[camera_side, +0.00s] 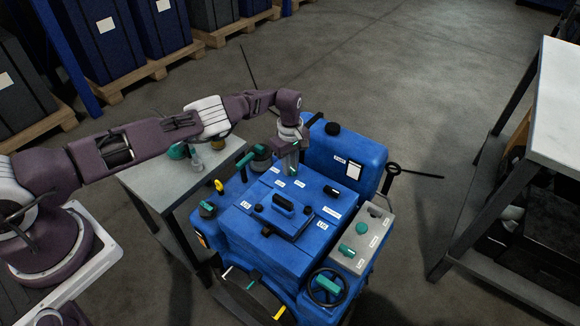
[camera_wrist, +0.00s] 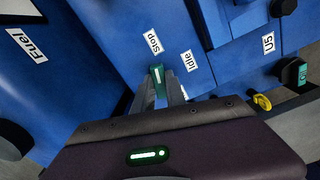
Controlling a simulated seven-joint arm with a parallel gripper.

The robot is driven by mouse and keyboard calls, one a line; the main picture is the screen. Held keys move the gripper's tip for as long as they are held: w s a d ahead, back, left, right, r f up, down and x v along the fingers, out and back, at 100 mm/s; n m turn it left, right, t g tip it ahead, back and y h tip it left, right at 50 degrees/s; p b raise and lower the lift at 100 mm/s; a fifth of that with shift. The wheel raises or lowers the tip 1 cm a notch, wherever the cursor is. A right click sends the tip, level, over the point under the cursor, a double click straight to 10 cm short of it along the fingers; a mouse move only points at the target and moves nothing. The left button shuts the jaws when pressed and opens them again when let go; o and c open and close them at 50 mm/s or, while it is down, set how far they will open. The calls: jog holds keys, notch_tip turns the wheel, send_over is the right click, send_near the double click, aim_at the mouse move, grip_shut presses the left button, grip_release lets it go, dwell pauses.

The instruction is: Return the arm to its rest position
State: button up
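My gripper (camera_side: 291,168) points down over the back part of the blue diesel engine (camera_side: 270,240), with my arm stretched out from the left. In the wrist view its grey fingers (camera_wrist: 168,92) reach toward a small teal lever (camera_wrist: 157,73) beside the Stop label (camera_wrist: 153,42) and the Idle label (camera_wrist: 189,61). The lever shows at the fingertips. I cannot tell whether the fingers grip it or only stand around it.
The blue fuel tank (camera_side: 338,160) with its black cap stands close to the right of my gripper. A small grey table (camera_side: 150,185) stands left of the engine. A white-topped workbench (camera_side: 560,100) is at the right. Open floor lies behind the engine.

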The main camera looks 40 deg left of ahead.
grip_shut()
jog(key=n, duration=0.3)
jog(key=o, duration=0.6)
grip_release()
jog(key=shift+o, duration=0.2)
jog(key=shift+w+r, duration=0.1)
jog(key=shift+r, duration=2.65)
